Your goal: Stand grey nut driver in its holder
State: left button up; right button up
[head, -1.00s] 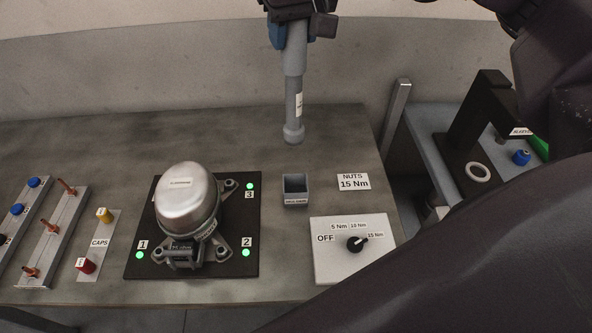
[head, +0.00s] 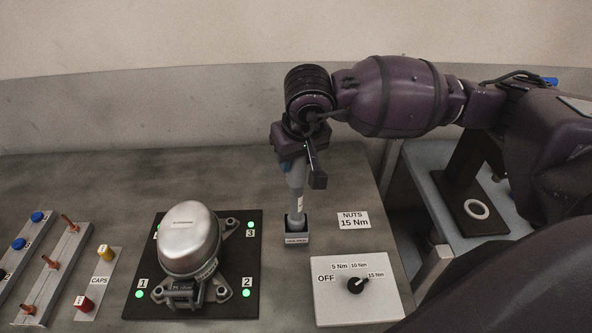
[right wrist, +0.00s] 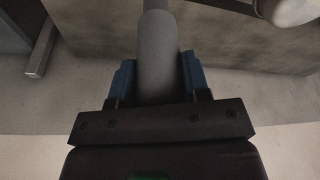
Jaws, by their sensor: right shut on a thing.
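My right gripper (head: 298,165) is shut on the grey nut driver (head: 297,207), which hangs upright below it. In the right wrist view the grey shaft (right wrist: 157,60) runs between the blue jaws. The driver's lower end is at the mouth of the small grey box-shaped holder (head: 296,238); it appears to be inside the opening, but how deep I cannot tell. My left gripper is not in view.
A silver compressor (head: 188,240) stands on a black plate (head: 240,300) left of the holder. A torque dial panel (head: 335,310) and the NUTS 15 Nm label (head: 354,220) are to its right.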

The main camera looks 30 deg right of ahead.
aim_at(296, 171)
notch_tip(296, 171, down, 4)
jog(key=shift+f+p, duration=0.1)
jog(key=shift+p, duration=0.2)
jog(key=shift+f+b, duration=0.2)
jog(key=shift+b, duration=0.15)
jog(key=o, duration=1.2)
jog(key=shift+r, duration=0.1)
jog(key=shift+r, duration=0.45)
jog(key=b+v, duration=0.1)
jog(key=v, duration=1)
jog(key=shift+r, duration=0.15)
